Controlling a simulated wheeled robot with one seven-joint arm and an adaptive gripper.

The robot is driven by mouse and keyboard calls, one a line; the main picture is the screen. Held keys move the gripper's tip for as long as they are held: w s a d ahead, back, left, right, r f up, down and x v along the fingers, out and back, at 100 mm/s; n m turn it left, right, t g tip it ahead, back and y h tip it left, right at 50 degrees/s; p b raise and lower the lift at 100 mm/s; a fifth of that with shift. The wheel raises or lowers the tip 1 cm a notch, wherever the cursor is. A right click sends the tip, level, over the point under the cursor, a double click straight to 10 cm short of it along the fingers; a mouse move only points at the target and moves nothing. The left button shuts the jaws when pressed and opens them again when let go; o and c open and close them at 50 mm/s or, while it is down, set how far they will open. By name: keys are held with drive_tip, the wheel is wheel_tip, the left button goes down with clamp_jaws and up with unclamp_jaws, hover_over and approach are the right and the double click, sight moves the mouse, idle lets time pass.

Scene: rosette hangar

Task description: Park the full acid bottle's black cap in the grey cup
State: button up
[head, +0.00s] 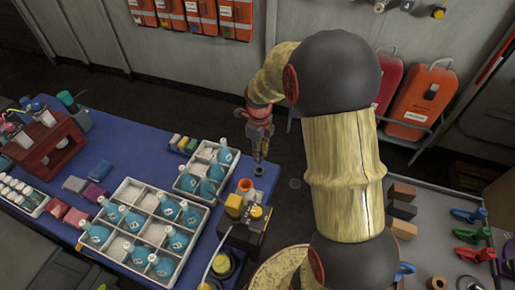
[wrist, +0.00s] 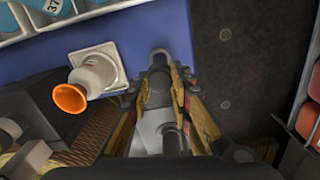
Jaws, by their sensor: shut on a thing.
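My gripper (head: 260,138) points down at the right edge of the blue table. In the wrist view my gripper (wrist: 160,92) is shut on a small dark thing that looks like the black cap; the fingers hide most of it. A small dark grey round thing, apparently the grey cup (head: 259,170), stands just below my fingertips at the table edge. Whether the cap touches it I cannot tell. A white bottle with an open orange mouth (head: 245,186) stands close by, left of the gripper in the wrist view (wrist: 90,78). I cannot tell if it is the acid bottle.
White crates (head: 120,240) of blue bottles fill the table to the left, with a smaller crate (head: 190,185) near the gripper. A black box with yellow parts (head: 240,232) stands in front. A grey bench (head: 435,215) with blocks and clamps is at right.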

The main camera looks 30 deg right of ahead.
sight(259, 163)
drive_tip(key=shift+f+b, duration=1.85)
drive_tip(key=shift+f, duration=0.35)
drive_tip(key=shift+r, duration=0.2)
drive_tip(key=shift+f, duration=0.45)
drive_tip(key=shift+f, duration=0.65)
drive_tip(key=shift+f, duration=0.2)
drive_tip(key=shift+f, duration=0.3)
drive_tip(key=o, duration=0.8)
drive_tip(key=o, duration=0.6)
drive_tip(key=shift+c, duration=0.2)
